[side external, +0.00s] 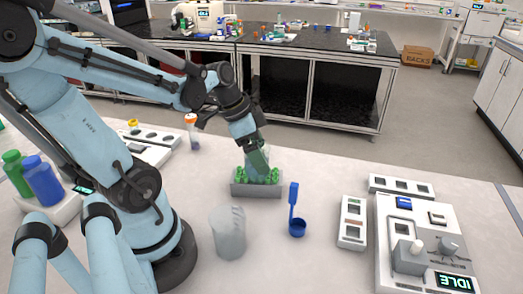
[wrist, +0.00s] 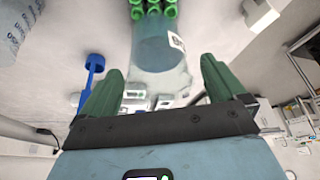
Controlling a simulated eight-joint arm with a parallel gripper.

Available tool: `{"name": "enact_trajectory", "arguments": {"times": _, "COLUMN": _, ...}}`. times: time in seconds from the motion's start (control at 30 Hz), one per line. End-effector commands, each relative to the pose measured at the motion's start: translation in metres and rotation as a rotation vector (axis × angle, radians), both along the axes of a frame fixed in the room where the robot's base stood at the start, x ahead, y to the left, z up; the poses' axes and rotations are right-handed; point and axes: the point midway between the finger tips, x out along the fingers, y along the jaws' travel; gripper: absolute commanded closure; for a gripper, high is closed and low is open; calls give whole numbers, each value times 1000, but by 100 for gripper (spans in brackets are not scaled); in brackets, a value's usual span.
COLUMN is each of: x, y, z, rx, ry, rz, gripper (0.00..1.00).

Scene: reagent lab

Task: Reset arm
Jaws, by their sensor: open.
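My gripper (side external: 257,163) points down just above a grey rack (side external: 257,190) of green-capped tubes (side external: 271,178) in the side view. In the wrist view the two green fingers of my gripper (wrist: 161,70) stand wide apart. A translucent bluish vessel with a white label (wrist: 158,48) shows beyond and between the fingers, with no visible contact. The green caps (wrist: 153,8) show at the top edge there. In the side view the fingers partly hide the vessel, and I cannot tell whether it stands in or behind the rack.
A clear beaker (side external: 228,236) and a blue scoop (side external: 297,226) stand in front of the rack. White slotted blocks (side external: 352,234) and a device reading IDLE (side external: 428,262) are at right. An orange-capped tube (side external: 192,136) and blue bottle (side external: 43,182) are left. Bench behind the rack is clear.

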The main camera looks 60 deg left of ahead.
Motion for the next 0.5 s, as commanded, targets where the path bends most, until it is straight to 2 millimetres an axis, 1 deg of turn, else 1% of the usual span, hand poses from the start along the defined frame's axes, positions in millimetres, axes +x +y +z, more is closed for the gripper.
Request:
{"name": "enact_trajectory", "arguments": {"times": 0.2, "x": 3, "y": -2, "z": -9, "rx": 0, "ry": 0, "rz": 0, "gripper": 3}}
{"name": "enact_trajectory", "arguments": {"times": 0.5, "x": 3, "y": -2, "z": -11, "rx": 0, "ry": 0, "rz": 0, "gripper": 3}}
